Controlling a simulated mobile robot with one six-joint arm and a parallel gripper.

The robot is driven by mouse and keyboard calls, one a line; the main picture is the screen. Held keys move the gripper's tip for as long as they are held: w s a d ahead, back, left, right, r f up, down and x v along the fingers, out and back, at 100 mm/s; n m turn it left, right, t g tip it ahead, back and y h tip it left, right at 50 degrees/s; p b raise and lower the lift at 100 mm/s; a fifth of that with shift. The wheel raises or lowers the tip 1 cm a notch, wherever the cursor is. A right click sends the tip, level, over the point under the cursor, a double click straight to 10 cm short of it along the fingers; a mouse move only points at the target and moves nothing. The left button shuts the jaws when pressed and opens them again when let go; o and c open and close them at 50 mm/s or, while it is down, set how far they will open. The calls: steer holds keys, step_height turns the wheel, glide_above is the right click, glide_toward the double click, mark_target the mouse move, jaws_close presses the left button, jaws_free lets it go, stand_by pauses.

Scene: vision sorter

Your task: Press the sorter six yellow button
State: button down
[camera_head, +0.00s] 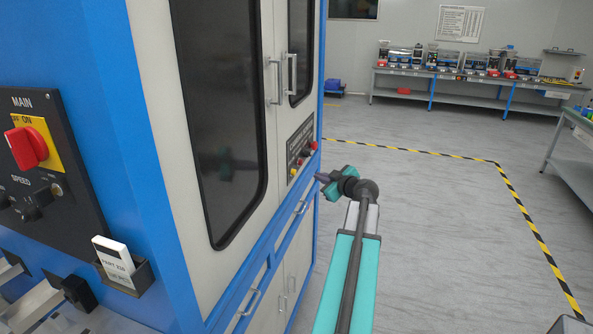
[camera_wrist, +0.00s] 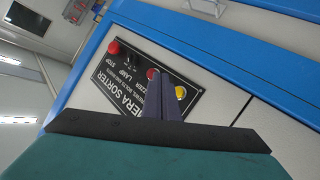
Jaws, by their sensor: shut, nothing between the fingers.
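The sorter's black button panel (camera_head: 300,147) is on the cabinet front, near its far edge. In the wrist view the panel (camera_wrist: 118,76) appears turned over, with "SORTER" lettering. The yellow button (camera_wrist: 181,92) shows just right of my fingertips, beside a red button (camera_wrist: 152,73) partly behind them. Another red button (camera_wrist: 114,47) is farther left. My gripper (camera_head: 321,177) is shut and empty, pointing at the cabinet just right of and below the panel. Its closed fingers (camera_wrist: 161,82) overlap the panel in the wrist view; whether they touch it, I cannot tell.
The blue and white sorter cabinet (camera_head: 160,110) fills the left, with door handles (camera_head: 291,74) sticking out. A MAIN switch (camera_head: 28,147) is at the near left. Grey floor (camera_head: 430,210) with striped tape is clear at right. A bench (camera_head: 470,82) stands behind.

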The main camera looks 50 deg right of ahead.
mark_target(294, 172)
steer(key=shift+w+a, duration=0.25)
steer(key=shift+w, duration=0.6)
steer(key=shift+w+a, duration=0.3)
steer(key=shift+w, duration=0.5)
steer(key=shift+w+a, duration=0.25)
steer(key=shift+w, duration=0.6)
steer(key=shift+w+a+f+b, duration=0.1)
steer(key=shift+w+b, duration=0.2)
steer(key=shift+b, duration=0.25)
steer(key=shift+w+a+b, duration=0.15)
steer(key=shift+w+b, duration=0.4)
steer(key=shift+b, duration=0.1)
stand_by(1.4)
steer(key=shift+s, duration=0.1)
stand_by(0.3)
steer(key=shift+s+d+b, duration=0.25)
steer(key=shift+s+b, duration=0.45)
steer(key=shift+b, duration=0.2)
steer(key=shift+s, duration=0.15)
